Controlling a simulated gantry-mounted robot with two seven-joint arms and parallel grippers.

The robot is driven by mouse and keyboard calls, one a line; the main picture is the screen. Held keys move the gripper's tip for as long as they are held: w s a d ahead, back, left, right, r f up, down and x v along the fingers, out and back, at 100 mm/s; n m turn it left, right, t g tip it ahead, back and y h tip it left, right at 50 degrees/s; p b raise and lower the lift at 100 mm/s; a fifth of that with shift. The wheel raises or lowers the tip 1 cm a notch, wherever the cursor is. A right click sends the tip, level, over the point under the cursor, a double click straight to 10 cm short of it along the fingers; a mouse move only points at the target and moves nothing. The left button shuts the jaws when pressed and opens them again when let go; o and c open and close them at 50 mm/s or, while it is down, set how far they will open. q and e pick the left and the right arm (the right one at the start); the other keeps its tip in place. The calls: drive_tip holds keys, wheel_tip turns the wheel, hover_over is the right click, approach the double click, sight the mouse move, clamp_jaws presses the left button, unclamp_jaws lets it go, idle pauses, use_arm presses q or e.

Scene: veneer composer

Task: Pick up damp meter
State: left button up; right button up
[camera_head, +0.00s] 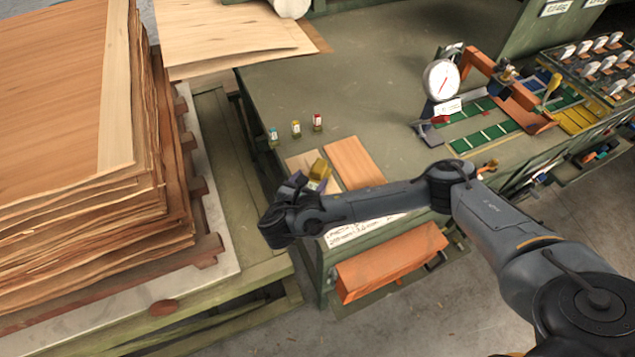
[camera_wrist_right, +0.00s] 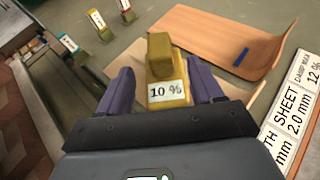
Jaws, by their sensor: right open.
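The damp meter is a yellow block-shaped device (camera_head: 319,170) on the green table near its front left corner. In the right wrist view the damp meter (camera_wrist_right: 160,62) carries a white label or display reading "10 %". My right gripper (camera_head: 309,182) is open, its purple fingers on either side of the meter. In the right wrist view the right gripper (camera_wrist_right: 161,85) shows a gap beside the upper part of the meter; contact lower down cannot be told. The gripper body hides the meter's lower end. My left gripper is out of view.
A thin tan veneer sheet (camera_head: 356,162) lies right of the meter. Several small labelled pieces (camera_head: 296,128) stand behind it. A tall veneer stack (camera_head: 70,120) is at left. A dial gauge (camera_head: 441,82) stands at back right. The table middle is clear.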

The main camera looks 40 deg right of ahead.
sight(316, 172)
drive_tip(key=shift+w+d+f+b, duration=0.1)
drive_tip(key=shift+w+d+b, duration=0.1)
drive_tip(key=shift+d+b, duration=0.2)
drive_tip(key=shift+f+b, duration=0.15)
drive_tip(key=shift+b, duration=0.15)
drive_tip(key=b+x, duration=0.1)
drive_tip(key=b, duration=0.2)
drive_tip(key=shift+w+d+f, duration=0.15)
drive_tip(key=shift+d+f, duration=0.05)
drive_tip(key=shift+d, duration=0.05)
drive_tip(key=shift+w+d+p, duration=0.25)
drive_tip(key=shift+d+p, duration=0.1)
drive_tip(key=shift+d, duration=0.15)
drive_tip(key=shift+w+d+p, duration=0.25)
drive_tip(key=shift+d+p, duration=0.05)
drive_tip(key=shift+d, duration=0.25)
drive_tip(key=shift+w+d+f, duration=0.15)
drive_tip(key=shift+w+d, duration=0.05)
drive_tip(key=shift+d, duration=0.1)
drive_tip(key=shift+w+d+f, duration=0.1)
drive_tip(key=shift+d+f, duration=0.05)
drive_tip(key=shift+f, duration=0.05)
drive_tip(key=c, duration=1.2)
